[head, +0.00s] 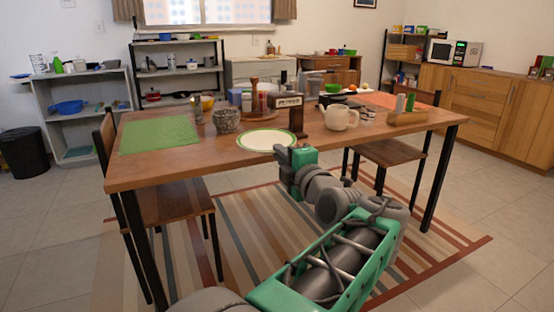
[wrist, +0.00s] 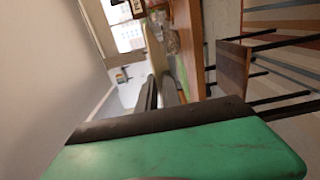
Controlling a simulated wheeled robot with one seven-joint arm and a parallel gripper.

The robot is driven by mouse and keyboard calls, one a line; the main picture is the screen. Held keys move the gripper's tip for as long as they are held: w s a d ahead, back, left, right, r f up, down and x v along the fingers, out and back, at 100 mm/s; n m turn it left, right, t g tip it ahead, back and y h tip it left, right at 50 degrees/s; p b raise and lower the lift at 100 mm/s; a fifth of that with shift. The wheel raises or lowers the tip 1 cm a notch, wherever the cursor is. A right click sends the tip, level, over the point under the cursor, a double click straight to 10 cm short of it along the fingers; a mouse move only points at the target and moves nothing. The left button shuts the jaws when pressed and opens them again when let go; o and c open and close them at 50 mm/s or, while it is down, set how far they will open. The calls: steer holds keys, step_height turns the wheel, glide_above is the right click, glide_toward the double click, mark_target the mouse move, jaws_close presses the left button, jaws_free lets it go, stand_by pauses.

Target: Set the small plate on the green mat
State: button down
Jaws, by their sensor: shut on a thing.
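The small plate (head: 264,140), white with a green rim, is level at the table's near edge in the head view. I cannot tell whether it touches the tabletop or is just above it. My gripper (head: 284,157) is at the plate's near right rim and is shut on it. The fingertips also show in the wrist view (wrist: 160,94), where the plate is not clearly made out. The green mat (head: 160,136) lies flat and bare on the left end of the table, left of the plate.
On the wooden table (head: 190,158), a speckled bowl (head: 226,120) stands between mat and plate. A dark napkin holder (head: 290,113) stands behind the plate, and a cream teapot (head: 340,117) is to the right. Chairs (head: 178,203) flank the table. The strip before the mat is clear.

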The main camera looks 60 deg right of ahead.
step_height(320, 180, down, 6)
steer(key=w+a, duration=0.1)
steer(key=a, duration=0.1)
steer(key=w+a+f+n+t+y+p, duration=0.15)
steer(key=w+a+f+n+y, duration=0.35)
steer(key=w+a, duration=0.65)
steer(key=w+a+n+y+p, duration=0.1)
steer(key=w+a+n+y, duration=0.15)
steer(key=a, duration=0.75)
steer(key=w+a+n+y, duration=0.1)
steer(key=a+y, duration=0.3)
steer(key=a, duration=0.5)
steer(key=w+a+n+y+p, duration=0.1)
steer(key=w+a+y, duration=0.15)
steer(key=a, duration=0.75)
step_height(320, 180, up, 24)
steer(key=w+p, duration=0.2)
steer(key=p, duration=3.5)
steer(key=shift+d+r, duration=0.2)
steer(key=shift+d, duration=0.05)
